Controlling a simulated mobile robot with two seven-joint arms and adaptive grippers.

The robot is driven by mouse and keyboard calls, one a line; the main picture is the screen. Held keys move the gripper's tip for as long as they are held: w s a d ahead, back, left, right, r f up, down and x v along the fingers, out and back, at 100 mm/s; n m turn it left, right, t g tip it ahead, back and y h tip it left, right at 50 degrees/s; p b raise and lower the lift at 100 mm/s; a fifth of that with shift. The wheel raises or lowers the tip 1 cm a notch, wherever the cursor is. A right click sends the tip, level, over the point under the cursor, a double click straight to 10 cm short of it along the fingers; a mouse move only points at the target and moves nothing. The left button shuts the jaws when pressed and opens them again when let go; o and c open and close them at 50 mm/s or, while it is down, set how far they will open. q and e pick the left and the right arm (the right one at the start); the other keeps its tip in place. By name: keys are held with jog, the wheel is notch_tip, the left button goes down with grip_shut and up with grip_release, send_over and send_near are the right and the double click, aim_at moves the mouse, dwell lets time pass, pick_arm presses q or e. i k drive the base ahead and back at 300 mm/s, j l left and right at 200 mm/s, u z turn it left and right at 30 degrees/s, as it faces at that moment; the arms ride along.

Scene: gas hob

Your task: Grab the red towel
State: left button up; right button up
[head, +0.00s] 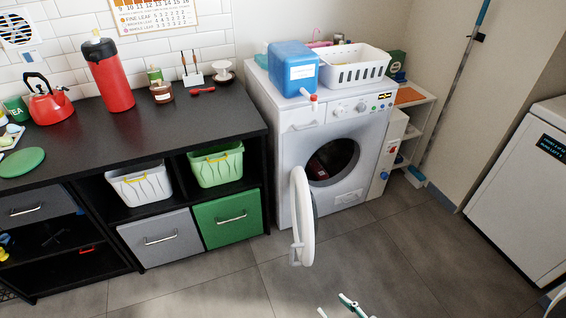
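A dark red cloth (319,168), which looks like the red towel, lies inside the drum of the white washing machine (300,148). Only part of it shows through the round opening; the rest is hidden in the dark drum. The machine's round door (306,222) stands open, swung out toward me. My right gripper (334,306) shows only at the bottom edge, in front of and below the door, well apart from the cloth. Its tips look spread with nothing between them. My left gripper is out of view.
A blue container (292,68) and white basket (348,66) stand on the machine. A black counter (150,110) with bins is at left, a white shelf (412,110) and another white appliance (520,190) at right. The grey floor between is clear.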

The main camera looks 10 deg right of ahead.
aim_at(315, 168)
jog(key=z, duration=0.65)
jog(key=i+z, duration=0.3)
jog(key=i+l+z, duration=0.1)
jog(key=z, duration=0.2)
jog(key=i+l+z, duration=0.2)
jog(key=i+z, duration=0.8)
jog(key=i+u, duration=0.65)
jog(key=u, duration=0.15)
jog(key=i+l+u, duration=0.25)
jog(key=u, duration=0.15)
jog(key=i+l+u, duration=0.1)
jog(key=i+u, duration=0.2)
jog(key=u, duration=0.2)
jog(key=i+l+u, duration=0.25)
jog(key=u, duration=0.2)
jog(key=i+l+u, duration=0.25)
jog(key=u, duration=0.25)
